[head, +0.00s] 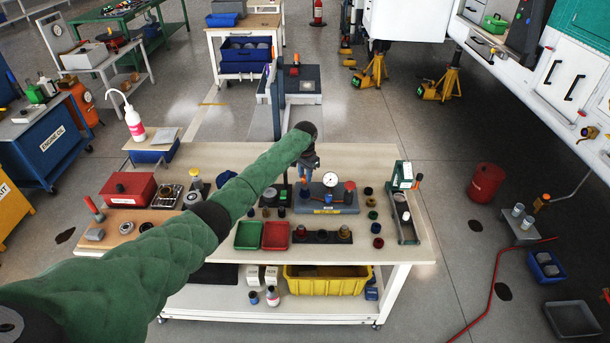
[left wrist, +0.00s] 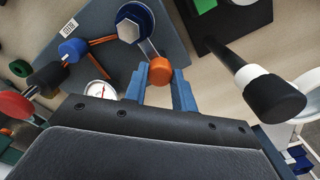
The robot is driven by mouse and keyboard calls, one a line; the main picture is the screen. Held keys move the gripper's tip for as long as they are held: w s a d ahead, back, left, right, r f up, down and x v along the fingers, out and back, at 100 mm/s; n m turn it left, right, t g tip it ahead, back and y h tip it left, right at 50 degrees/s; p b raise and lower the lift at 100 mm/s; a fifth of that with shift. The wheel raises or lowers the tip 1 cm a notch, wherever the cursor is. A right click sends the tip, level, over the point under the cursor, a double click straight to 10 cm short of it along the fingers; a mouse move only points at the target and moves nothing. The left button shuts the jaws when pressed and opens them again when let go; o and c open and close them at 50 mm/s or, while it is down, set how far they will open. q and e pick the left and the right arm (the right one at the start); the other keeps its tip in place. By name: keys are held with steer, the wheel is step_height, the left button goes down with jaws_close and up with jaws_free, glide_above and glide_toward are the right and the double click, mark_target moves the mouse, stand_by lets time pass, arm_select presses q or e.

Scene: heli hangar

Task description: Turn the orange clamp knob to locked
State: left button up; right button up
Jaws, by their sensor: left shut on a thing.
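The orange clamp knob (left wrist: 159,72) is between the two blue fingers of my left gripper (left wrist: 160,88) in the left wrist view. The gripper is shut on it. The knob sits by a metal arm beside a blue hex-headed part (left wrist: 134,24) on the grey-blue fixture block (left wrist: 165,18). In the head view my left gripper (head: 308,172) points down over the fixture block (head: 338,206), which carries a round white dial gauge (head: 330,179). The fingers partly hide the knob's sides, and I cannot read its locked or unlocked marking. My right gripper is not in view.
The gauge (left wrist: 97,94) is close to the gripper's left side in the left wrist view. A black-and-white handle (left wrist: 262,84) sticks up on the right. The bench also holds red and green trays (head: 276,236), a red box (head: 128,189) and several small knobs. A yellow bin (head: 325,287) is below.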

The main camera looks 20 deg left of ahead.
arm_select(q)
steer(key=o, duration=1)
steer(key=shift+w, duration=0.1)
steer(key=shift+r, duration=0.15)
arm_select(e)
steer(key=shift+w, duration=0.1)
arm_select(q)
steer(key=shift+r+b, duration=0.3)
steer(key=shift+b, duration=0.05)
step_height(320, 180, up, 6)
steer(key=shift+f+b, duration=0.1)
steer(key=shift+b, duration=0.95)
steer(key=shift+r, duration=0.6)
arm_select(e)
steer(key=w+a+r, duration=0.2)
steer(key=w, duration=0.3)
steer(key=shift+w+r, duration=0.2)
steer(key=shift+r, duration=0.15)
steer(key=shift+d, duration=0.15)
